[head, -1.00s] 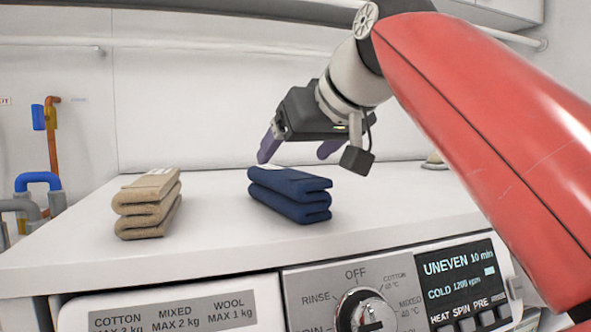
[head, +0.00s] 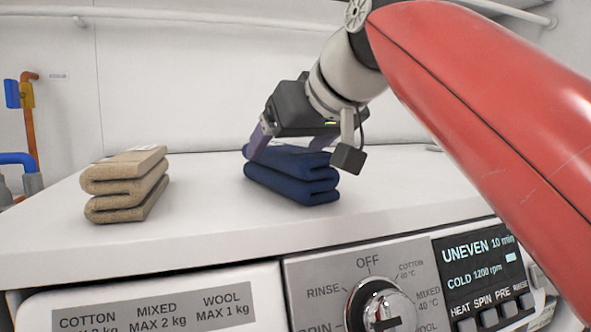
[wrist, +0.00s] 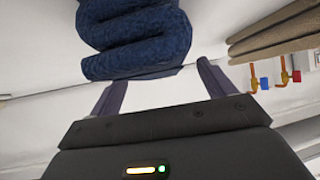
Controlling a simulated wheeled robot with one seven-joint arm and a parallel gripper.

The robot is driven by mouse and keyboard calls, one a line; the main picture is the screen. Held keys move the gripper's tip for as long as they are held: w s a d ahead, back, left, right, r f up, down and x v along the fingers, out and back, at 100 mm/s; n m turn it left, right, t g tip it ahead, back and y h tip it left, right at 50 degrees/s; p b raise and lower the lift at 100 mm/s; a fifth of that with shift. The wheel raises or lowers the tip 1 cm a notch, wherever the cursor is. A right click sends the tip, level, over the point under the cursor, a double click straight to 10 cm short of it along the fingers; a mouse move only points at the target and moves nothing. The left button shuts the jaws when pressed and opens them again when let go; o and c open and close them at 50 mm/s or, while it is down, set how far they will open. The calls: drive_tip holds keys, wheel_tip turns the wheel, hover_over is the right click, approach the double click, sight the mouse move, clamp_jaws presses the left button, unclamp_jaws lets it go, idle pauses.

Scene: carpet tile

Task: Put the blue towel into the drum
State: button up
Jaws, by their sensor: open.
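The folded blue towel (head: 290,178) lies on the white top of the washing machine, stacked in layers. My gripper (head: 284,146) is open right at the towel, with one finger at its left end and the other partly hidden behind it. In the wrist view the blue towel (wrist: 135,40) is ahead of and between the two spread fingers of my gripper (wrist: 160,88). I cannot tell whether the fingers touch it. The drum is not in view.
A folded beige towel (head: 125,185) lies to the left on the same top (head: 215,222). The machine's front panel has a knob (head: 383,308) and a lit display (head: 478,262) reading "UNEVEN". Pipes (head: 30,125) run along the wall at left. The top between the towels is clear.

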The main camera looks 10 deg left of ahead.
sight(287, 148)
drive_tip(key=x, duration=0.3)
drive_tip(key=c, duration=1.5)
wheel_tip(287, 148, up, 8)
drive_tip(key=p, duration=0.4)
drive_tip(key=shift+w+r, duration=0.1)
drive_tip(key=shift+r, duration=0.1)
drive_tip(key=shift+c, duration=0.2)
drive_tip(key=shift+r, duration=0.8)
